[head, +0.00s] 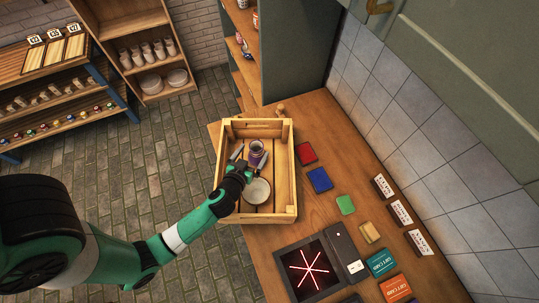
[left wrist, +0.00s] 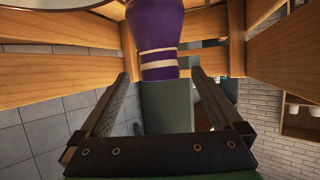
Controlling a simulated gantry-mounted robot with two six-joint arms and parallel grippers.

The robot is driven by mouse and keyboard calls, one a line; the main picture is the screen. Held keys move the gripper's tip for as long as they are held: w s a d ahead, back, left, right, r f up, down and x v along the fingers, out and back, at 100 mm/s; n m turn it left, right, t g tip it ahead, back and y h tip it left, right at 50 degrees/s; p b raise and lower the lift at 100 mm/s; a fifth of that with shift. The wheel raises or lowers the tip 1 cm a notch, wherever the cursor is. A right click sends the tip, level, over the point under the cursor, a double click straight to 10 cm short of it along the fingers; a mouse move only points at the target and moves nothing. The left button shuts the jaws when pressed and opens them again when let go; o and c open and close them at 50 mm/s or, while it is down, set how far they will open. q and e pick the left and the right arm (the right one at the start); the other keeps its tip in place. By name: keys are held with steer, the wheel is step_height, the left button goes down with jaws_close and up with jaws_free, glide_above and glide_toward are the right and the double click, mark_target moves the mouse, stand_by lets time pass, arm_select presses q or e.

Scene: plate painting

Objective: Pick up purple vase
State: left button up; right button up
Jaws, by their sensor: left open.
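The purple vase (head: 257,151) stands in the wooden crate (head: 291,170) on the counter; my gripper partly covers it in the head view. In the left wrist view the vase (left wrist: 155,25) is purple with two pale bands, and its near end lies between the fingertips. My left gripper (left wrist: 160,73) is open, with a gap on each side of the vase. In the head view the left gripper (head: 246,164) is inside the crate outline, right beside the vase. My right gripper is not in view.
A pale round plate (head: 257,191) lies in the crate close to my left gripper. The crate's slatted walls surround both. Red (head: 306,153), blue (head: 320,180) and green (head: 345,204) blocks and a dark screen (head: 308,268) sit on the wooden counter (head: 318,120) to the right.

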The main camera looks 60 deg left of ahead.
mark_target(259, 144)
arm_select(q)
steer(key=x, duration=0.6)
steer(key=shift+w+a, duration=0.25)
steer(key=shift+w, duration=0.1)
steer(key=shift+c, duration=0.3)
jaws_close()
